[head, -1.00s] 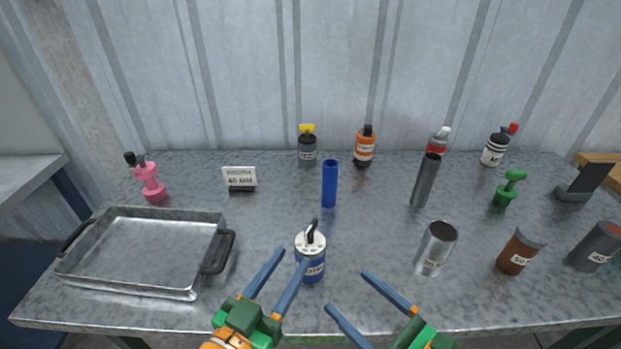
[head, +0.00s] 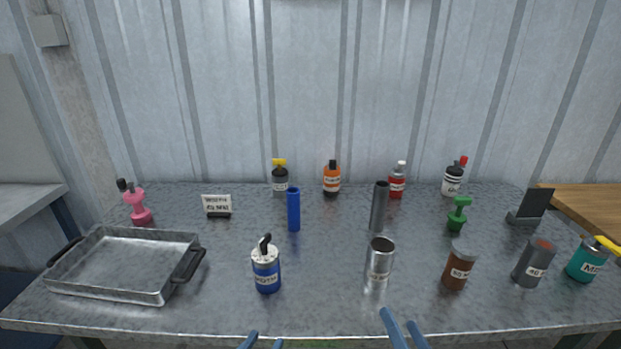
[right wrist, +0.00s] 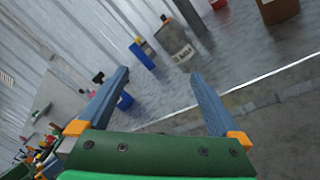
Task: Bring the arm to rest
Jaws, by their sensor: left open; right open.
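My left gripper (head: 262,342) shows only its blue fingertips at the bottom edge of the head view, below the blue bottle. It is open and empty. My right gripper (head: 403,328) shows its blue fingers at the bottom edge, in front of the table and below the silver cylinder. In the right wrist view its two fingers (right wrist: 160,90) are spread wide with nothing held between them. The arms behind both grippers are out of the head view.
The table (head: 330,315) holds a metal tray (head: 125,295) at left, a blue bottle (head: 266,272), a blue tube (head: 293,210), a silver cylinder (head: 380,262), a dark tube (head: 379,208) and a brown jar (head: 458,268). The front strip is clear.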

